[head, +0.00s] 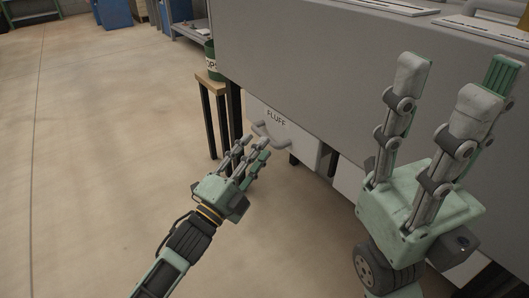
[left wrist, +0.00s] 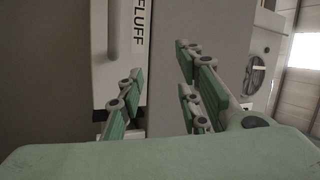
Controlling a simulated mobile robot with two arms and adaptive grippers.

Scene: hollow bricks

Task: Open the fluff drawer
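The fluff drawer (head: 304,145) has a white front with a black FLUFF label, low under the large grey machine. Its grey bar handle (head: 271,136) is on the front; part of the handle also shows in the left wrist view (left wrist: 112,32), left of the label. How far the drawer is out is unclear. My left gripper (head: 253,148) is open and empty, with its fingertips close to the handle in the picture. In the left wrist view its fingers (left wrist: 158,88) are spread apart, with nothing between them. My right gripper (head: 448,82) is raised at the right, open and empty.
A small stand (head: 206,85) with dark legs and a green can (head: 213,62) is just left of the drawer. The grey machine (head: 300,55) fills the right side above it. The floor (head: 90,150) at the left is clear.

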